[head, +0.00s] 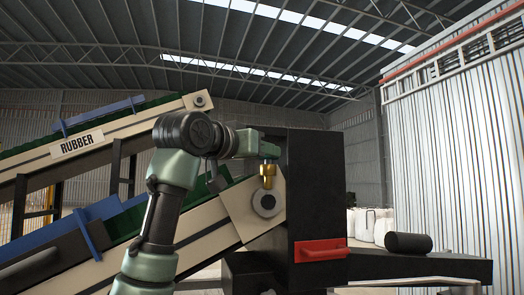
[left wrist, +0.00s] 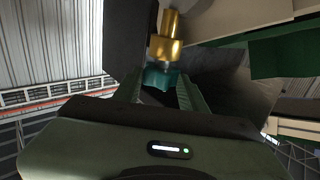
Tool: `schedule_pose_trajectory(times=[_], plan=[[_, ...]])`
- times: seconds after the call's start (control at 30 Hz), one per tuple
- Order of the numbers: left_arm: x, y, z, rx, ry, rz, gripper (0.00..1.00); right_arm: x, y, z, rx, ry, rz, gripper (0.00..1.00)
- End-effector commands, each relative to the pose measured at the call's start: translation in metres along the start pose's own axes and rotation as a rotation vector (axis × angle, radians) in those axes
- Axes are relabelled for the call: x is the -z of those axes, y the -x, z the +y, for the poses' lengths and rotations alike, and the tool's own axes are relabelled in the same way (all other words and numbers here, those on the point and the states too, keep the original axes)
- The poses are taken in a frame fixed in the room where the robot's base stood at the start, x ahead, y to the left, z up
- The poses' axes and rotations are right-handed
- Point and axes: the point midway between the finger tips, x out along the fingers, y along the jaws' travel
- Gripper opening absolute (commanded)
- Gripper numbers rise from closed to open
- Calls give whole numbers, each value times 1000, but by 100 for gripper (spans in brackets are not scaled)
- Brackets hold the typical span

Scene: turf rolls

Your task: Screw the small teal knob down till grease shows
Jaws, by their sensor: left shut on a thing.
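The small teal knob (left wrist: 161,77) shows in the left wrist view, at the end of a brass fitting (left wrist: 167,42). My left gripper (left wrist: 160,88) is shut on the knob, with a green finger on either side of it. In the head view my left gripper (head: 268,156) reaches in from the left and points down at the top of the brass fitting (head: 267,175). The fitting stands just above the round bearing at the conveyor's end. The knob cannot be told apart from the fingers there. I see no grease. My right gripper is not in view.
The lower conveyor (head: 190,240) slopes up to the fitting. An upper conveyor (head: 160,122) marked RUBBER lies behind. A black roll (head: 408,243) rests on a dark surface at right.

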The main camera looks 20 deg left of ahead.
Motion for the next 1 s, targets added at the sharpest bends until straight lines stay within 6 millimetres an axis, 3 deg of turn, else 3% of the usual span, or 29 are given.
schedule_pose_trajectory(times=[0.5,0.53,0.6,1.0], plan=[[0,-1,-1,-17,0,-1,1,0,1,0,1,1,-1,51],[0,-1,-1,-17,0,-1,47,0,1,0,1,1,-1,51],[0,-1,-1,-17,0,-1,64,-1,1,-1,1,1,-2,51],[0,0,-1,-16,0,0,64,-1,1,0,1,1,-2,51]])
